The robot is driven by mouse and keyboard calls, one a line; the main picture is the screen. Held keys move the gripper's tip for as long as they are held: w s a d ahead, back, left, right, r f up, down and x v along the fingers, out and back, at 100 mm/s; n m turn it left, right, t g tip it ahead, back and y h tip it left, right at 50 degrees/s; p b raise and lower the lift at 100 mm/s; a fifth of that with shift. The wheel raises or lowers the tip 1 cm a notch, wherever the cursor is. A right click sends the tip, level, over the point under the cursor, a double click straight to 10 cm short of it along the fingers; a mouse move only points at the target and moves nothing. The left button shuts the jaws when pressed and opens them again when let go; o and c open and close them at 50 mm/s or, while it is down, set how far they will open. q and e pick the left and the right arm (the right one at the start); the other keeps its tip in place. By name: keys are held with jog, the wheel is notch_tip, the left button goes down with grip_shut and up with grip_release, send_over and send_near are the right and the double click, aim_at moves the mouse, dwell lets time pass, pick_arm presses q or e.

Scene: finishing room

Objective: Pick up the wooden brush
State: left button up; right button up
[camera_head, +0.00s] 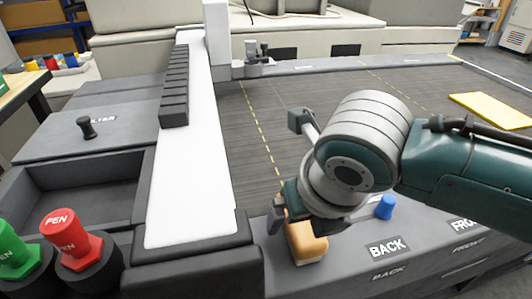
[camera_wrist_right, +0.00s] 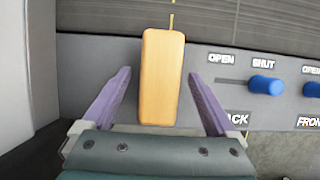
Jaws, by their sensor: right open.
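The wooden brush (camera_head: 305,243) is a light tan block lying on the grey ledge in front of the dark table surface, partly hidden by my right gripper in the head view. In the right wrist view the brush (camera_wrist_right: 161,77) lies lengthwise between the two purple fingers. My right gripper (camera_head: 281,213) is open, and its fingers (camera_wrist_right: 161,100) stand on either side of the brush with a visible gap on each side. My left gripper is not in view.
Blue sliders (camera_wrist_right: 265,85) sit on the ledge right of the brush; one shows in the head view (camera_head: 385,207). A white rail (camera_head: 187,190) runs at left. Green (camera_head: 14,250) and red (camera_head: 72,240) pen knobs stand front left. A yellow sheet (camera_head: 490,110) lies at right.

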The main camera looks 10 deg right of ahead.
jog(key=shift+w+f, duration=0.25)
jog(key=shift+f, duration=0.2)
jog(key=shift+f, duration=0.25)
dwell(0.4)
jog(key=shift+c, duration=0.4)
grip_shut()
dwell(0.4)
notch_tip(320, 180, up, 21)
jog(key=p, duration=0.2)
jog(key=shift+f, duration=0.2)
